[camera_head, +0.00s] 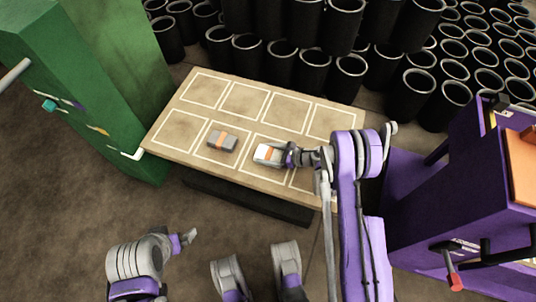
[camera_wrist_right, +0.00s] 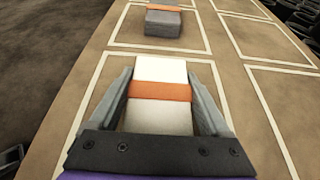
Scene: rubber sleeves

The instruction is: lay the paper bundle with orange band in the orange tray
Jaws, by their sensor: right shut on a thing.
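The white paper bundle with an orange band (camera_head: 266,154) is at the front of the table, inside a white-outlined square. My right gripper (camera_head: 279,156) is shut on it from the right. In the right wrist view the bundle (camera_wrist_right: 160,112) sits between the two grey fingers, with the orange band across its middle. I cannot tell whether it touches the table. An orange surface (camera_head: 522,165), perhaps the orange tray, shows at the right edge on the purple machine and is partly cut off. My left gripper (camera_head: 190,238) is low at the left, away from the table; its opening is unclear.
A grey block with an orange band (camera_head: 222,141) lies in the square to the left. The table (camera_head: 232,173) has several other empty outlined squares. A green cabinet (camera_head: 95,80) stands left, the purple machine (camera_head: 435,205) right, and many black tubes (camera_head: 305,25) behind.

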